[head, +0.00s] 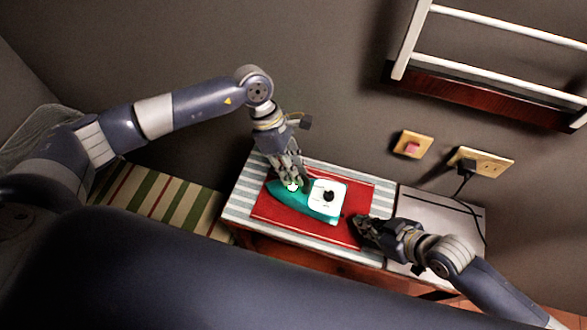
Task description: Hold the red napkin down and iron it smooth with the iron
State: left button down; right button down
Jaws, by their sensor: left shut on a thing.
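The red napkin (277,213) lies spread on a grey-and-white striped cloth on a small table. The teal and white iron (318,203) rests over the middle of the napkin, its pointed end to the left. My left gripper (291,184) reaches down from above and is shut on the iron near its pointed end; the fingers hide part of it. My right gripper (359,223) is low at the napkin's right edge, close to the iron's wide end. Its dark fingers are too small to tell whether they are open or touch the napkin.
A grey panel (440,205) lies right of the striped cloth (240,207). A black cord runs from a wall socket (484,161) down past it. A white rack (480,72) hangs on the wall. A striped surface (160,205) is to the left.

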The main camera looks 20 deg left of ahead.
pick_arm(q)
jog(key=shift+w+a+f, duration=0.1)
jog(key=shift+a, duration=1.35)
jog(key=shift+r, duration=2.6)
jog(key=shift+w, duration=0.1)
jog(key=w, duration=0.2)
jog(key=w+a, duration=0.1)
jog(key=w, duration=0.2)
jog(key=shift+a, duration=0.1)
